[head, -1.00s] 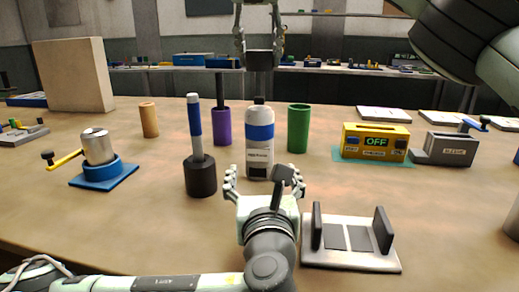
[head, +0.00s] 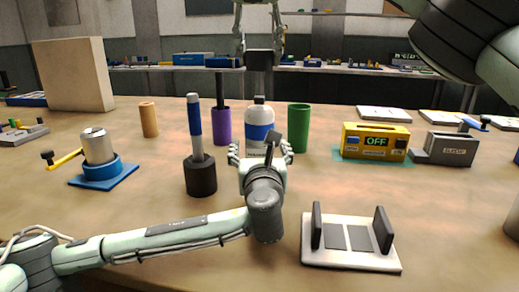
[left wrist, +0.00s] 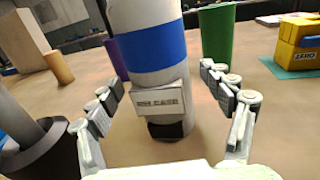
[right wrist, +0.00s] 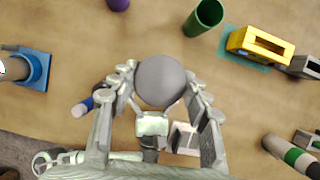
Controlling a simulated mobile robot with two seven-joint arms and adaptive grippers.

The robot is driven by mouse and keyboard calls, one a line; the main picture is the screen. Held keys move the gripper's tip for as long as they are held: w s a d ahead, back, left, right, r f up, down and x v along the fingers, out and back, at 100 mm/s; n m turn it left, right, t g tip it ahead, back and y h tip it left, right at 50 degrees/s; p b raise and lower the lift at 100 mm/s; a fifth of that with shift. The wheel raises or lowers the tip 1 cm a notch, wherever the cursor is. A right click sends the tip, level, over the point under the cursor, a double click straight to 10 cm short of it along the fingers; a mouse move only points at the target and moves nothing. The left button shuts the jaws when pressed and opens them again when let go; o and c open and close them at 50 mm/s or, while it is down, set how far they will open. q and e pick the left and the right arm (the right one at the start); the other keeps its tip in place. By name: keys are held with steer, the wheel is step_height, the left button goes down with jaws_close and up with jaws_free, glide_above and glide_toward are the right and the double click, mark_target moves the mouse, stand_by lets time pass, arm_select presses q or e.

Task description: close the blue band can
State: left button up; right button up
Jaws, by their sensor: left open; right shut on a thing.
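The blue band can (head: 259,118) stands upright on the table, white with a blue band; it fills the middle of the left wrist view (left wrist: 150,52). A dark narrow piece shows at its top in the head view. My left gripper (head: 260,150) is open, its fingers on either side of the can's lower part, with gaps visible in the left wrist view. My right gripper (head: 259,48) is high above the can, shut on a dark lid-like piece (head: 259,60). In the right wrist view this piece is a grey disc (right wrist: 160,80) hiding the can.
A blue-and-white handle in a black holder (head: 201,175) stands left of the can. A purple cup (head: 221,128) and a green cup (head: 298,128) stand behind it. A white stand with dark uprights (head: 350,258) is front right. A yellow OFF box (head: 375,142) is farther right.

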mark_target(259, 97)
arm_select(q)
steer(key=c, duration=1.8)
arm_select(e)
steer(key=shift+f, duration=2.5)
steer(key=shift+f, duration=0.9)
steer(key=shift+f, duration=0.6)
steer(key=o, duration=0.9)
steer(key=shift+c, duration=0.2)
steer(key=shift+r, duration=0.1)
